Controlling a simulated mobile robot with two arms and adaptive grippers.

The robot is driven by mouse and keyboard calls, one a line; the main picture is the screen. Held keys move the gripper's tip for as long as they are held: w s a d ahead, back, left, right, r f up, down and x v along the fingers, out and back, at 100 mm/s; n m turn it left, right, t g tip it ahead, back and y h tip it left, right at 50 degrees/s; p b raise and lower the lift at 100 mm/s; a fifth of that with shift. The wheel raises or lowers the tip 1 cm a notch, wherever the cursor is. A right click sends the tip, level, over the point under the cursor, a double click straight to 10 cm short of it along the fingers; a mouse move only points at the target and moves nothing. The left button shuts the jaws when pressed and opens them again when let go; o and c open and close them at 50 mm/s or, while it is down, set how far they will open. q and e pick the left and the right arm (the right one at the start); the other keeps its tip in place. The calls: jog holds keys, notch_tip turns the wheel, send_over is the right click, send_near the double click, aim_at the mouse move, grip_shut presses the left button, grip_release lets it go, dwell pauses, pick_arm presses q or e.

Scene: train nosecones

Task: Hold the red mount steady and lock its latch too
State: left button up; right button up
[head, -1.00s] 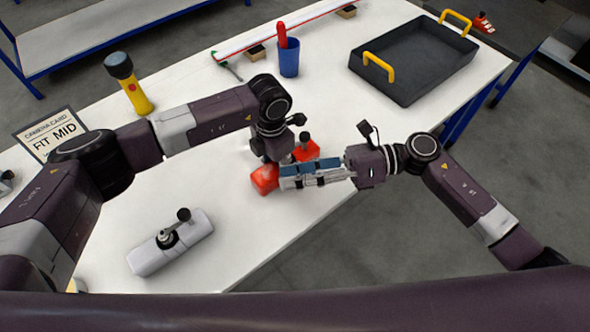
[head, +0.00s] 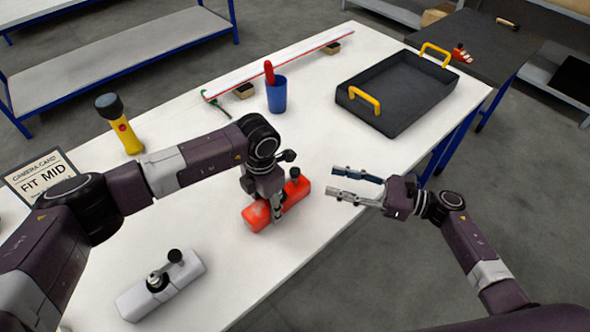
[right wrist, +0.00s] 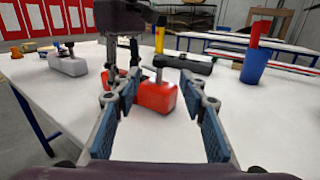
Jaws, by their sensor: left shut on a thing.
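The red mount (head: 256,218) lies on the white table. My left gripper (head: 277,214) is shut on its middle from above and covers part of it. The mount's latch (head: 296,174), with a black knob, stands at its right end. In the right wrist view the red mount (right wrist: 157,97) is straight ahead, and the latch lever (right wrist: 158,76) looks upright; whether it is locked I cannot tell. My right gripper (head: 343,185) is open and empty, to the right of the mount and apart from it, near the table's edge.
A pale grey mount (head: 165,288) with a lever lies at the front left. A dark block (right wrist: 188,64) shows behind the red mount. A blue cup (head: 277,96), yellow torch (head: 124,130), card (head: 42,177) and black tray (head: 410,112) stand further back.

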aim_at(295, 170)
jog(key=x, duration=1.1)
jog(key=shift+w+a, duration=0.15)
jog(key=shift+a, duration=0.25)
grip_shut()
jog(key=shift+g, duration=0.3)
jog(key=shift+f+n+g+y, duration=0.1)
jog(key=shift+n+g+y, duration=0.5)
jog(key=shift+n+g, duration=0.65)
jog(key=shift+g, duration=0.75)
jog(key=shift+n, duration=0.35)
grip_release()
